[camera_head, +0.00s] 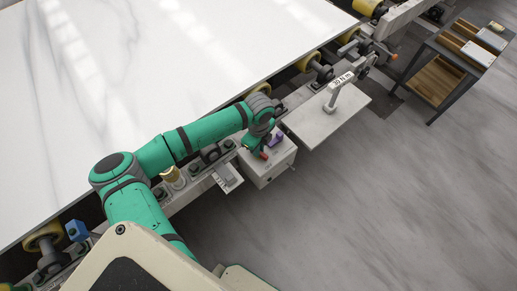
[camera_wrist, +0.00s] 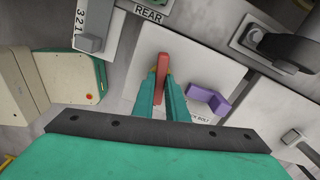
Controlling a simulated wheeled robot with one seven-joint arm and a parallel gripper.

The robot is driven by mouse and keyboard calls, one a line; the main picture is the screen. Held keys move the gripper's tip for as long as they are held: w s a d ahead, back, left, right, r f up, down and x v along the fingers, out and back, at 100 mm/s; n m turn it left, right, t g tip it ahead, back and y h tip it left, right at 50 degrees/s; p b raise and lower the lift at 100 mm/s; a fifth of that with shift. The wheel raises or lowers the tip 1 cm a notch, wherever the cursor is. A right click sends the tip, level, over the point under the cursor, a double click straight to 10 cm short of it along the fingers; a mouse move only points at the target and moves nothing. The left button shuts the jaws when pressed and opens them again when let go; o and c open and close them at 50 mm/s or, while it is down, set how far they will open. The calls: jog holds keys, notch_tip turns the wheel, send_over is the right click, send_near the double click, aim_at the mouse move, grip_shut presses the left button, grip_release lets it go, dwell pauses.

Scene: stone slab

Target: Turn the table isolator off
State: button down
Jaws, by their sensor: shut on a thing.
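A red handle (camera_wrist: 164,66) stands on the pale top face of a control box (camera_wrist: 226,76), seen in the wrist view. I take it for the isolator's handle, but I cannot read a label for it. My gripper (camera_wrist: 163,84) is shut on the red handle, with one green finger on each side. In the head view, my gripper (camera_head: 257,149) is over the box (camera_head: 265,174), and a bit of the red handle (camera_head: 263,156) shows beside it. The fingers hide the handle's lower part.
A purple angled lever (camera_wrist: 208,99) is close to the right of my fingers, by a partly hidden label ending in "BOLT". A "REAR" plate (camera_wrist: 149,14) lies beyond. The white stone slab (camera_head: 130,80) runs behind the box. Grey floor (camera_head: 380,220) is free in front.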

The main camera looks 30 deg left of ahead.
jog(key=shift+m, duration=1.2)
jog(key=c, duration=1.8)
grip_release()
jog(key=shift+o, duration=0.2)
notch_tip(320, 180, up, 11)
jog(key=shift+d+f, duration=0.1)
